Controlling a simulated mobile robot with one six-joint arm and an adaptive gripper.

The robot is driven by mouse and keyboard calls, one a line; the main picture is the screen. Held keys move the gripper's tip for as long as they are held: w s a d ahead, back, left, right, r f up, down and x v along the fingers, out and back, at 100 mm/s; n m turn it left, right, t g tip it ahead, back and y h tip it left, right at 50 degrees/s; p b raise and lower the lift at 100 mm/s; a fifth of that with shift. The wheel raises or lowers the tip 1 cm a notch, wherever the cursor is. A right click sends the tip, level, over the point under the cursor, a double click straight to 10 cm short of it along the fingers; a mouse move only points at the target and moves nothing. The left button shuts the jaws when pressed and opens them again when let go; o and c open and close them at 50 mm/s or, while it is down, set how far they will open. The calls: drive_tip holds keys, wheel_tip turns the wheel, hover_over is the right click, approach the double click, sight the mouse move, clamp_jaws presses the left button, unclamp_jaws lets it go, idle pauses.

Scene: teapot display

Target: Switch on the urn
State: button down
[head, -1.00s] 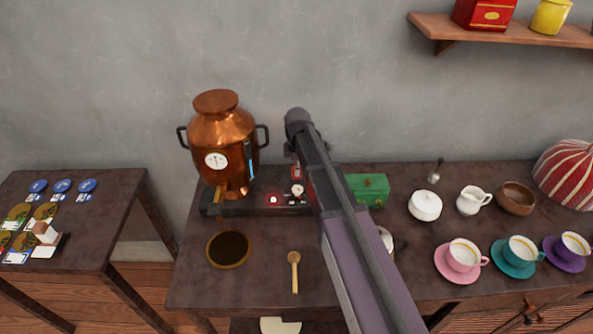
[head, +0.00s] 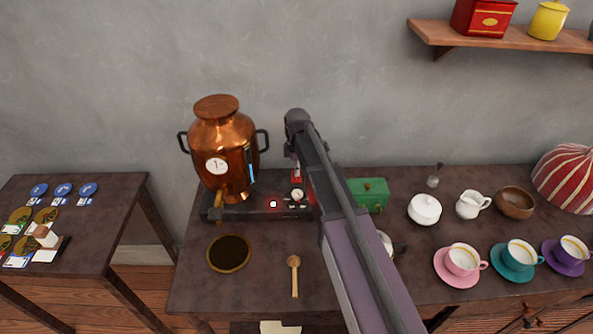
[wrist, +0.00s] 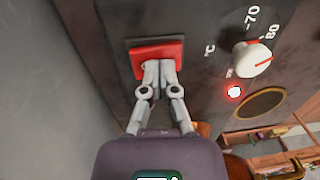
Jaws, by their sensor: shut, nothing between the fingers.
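The copper urn (head: 222,150) stands on a dark base (head: 235,211) at the back left of the table. The base carries a red switch (head: 296,177), a white dial (head: 297,194) and a small lit lamp (head: 273,204) with a red glow. In the wrist view, my gripper (wrist: 160,72) is shut and empty, its fingertips at the lower part of the red switch (wrist: 158,52), seemingly touching it. The white dial (wrist: 251,59) and lit lamp (wrist: 234,92) are to the right.
A green box (head: 368,195) stands right of my arm. A wooden spoon (head: 294,275) and a dark round dish (head: 229,253) lie in front of the urn. A white pot (head: 425,209) and several cups stand at the right.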

sight(297, 181)
wheel_tip(297, 181, up, 14)
drive_tip(key=s+p, duration=0.2)
drive_tip(key=p, duration=1.1)
drive_tip(key=shift+f+p, duration=0.15)
drive_tip(key=shift+p, duration=0.2)
drive_tip(key=shift+s, duration=0.1)
drive_tip(key=s+d+m+t, duration=0.1)
drive_tip(key=s+d+m, duration=1.4)
drive_tip(key=s+m, duration=0.3)
